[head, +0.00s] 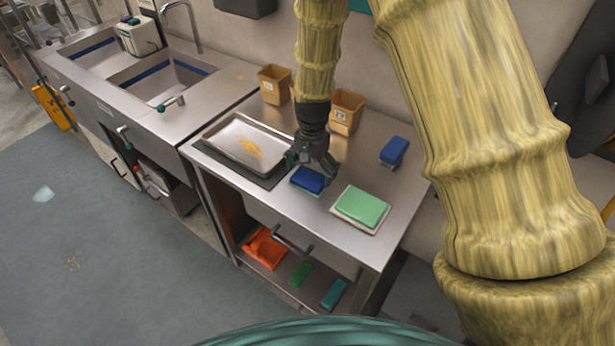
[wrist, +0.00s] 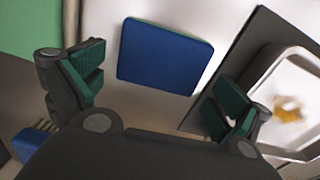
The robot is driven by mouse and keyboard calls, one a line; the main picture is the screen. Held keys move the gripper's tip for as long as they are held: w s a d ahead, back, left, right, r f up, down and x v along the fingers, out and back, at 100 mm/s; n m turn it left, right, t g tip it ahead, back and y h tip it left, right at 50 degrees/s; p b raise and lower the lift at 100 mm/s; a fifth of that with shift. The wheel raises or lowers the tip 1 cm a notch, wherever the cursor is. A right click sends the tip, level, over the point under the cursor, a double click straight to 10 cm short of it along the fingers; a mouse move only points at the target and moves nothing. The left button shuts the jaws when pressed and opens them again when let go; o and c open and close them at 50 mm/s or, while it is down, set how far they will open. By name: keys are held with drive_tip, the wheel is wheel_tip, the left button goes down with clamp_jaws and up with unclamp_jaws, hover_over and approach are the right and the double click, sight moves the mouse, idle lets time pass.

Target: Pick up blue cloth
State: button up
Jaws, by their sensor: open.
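A folded blue cloth (head: 308,180) lies on the steel table, between the metal tray and a green cloth. A thin greenish layer shows under its edge. My gripper (head: 312,165) is above the blue cloth, pointing down, with its fingers apart. In the wrist view the blue cloth (wrist: 165,57) shows flat ahead of the two fingers, and nothing is between the fingertips (wrist: 158,95). In the head view my gripper hides part of the cloth's far side. I cannot tell the exact gap between fingers and cloth.
The green cloth (head: 361,207) on a pale base is just right. The tray (head: 243,130) with yellow bits sits left on a dark mat. Two tan bins (head: 274,84) (head: 346,111) and a blue block (head: 394,151) stand farther back. Sinks (head: 163,80) adjoin at left.

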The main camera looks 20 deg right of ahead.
drive_tip(key=shift+s+f, duration=0.2)
drive_tip(key=shift+s, duration=0.15)
drive_tip(key=shift+d+f, duration=0.1)
drive_tip(key=shift+f, duration=0.1)
drive_tip(key=shift+w+f, duration=0.5)
drive_tip(key=shift+f, duration=0.15)
drive_tip(key=shift+s+r, duration=0.25)
drive_tip(key=shift+s, duration=0.1)
drive_tip(key=c, duration=0.3)
drive_tip(key=shift+w, duration=0.1)
drive_tip(key=c, duration=0.5)
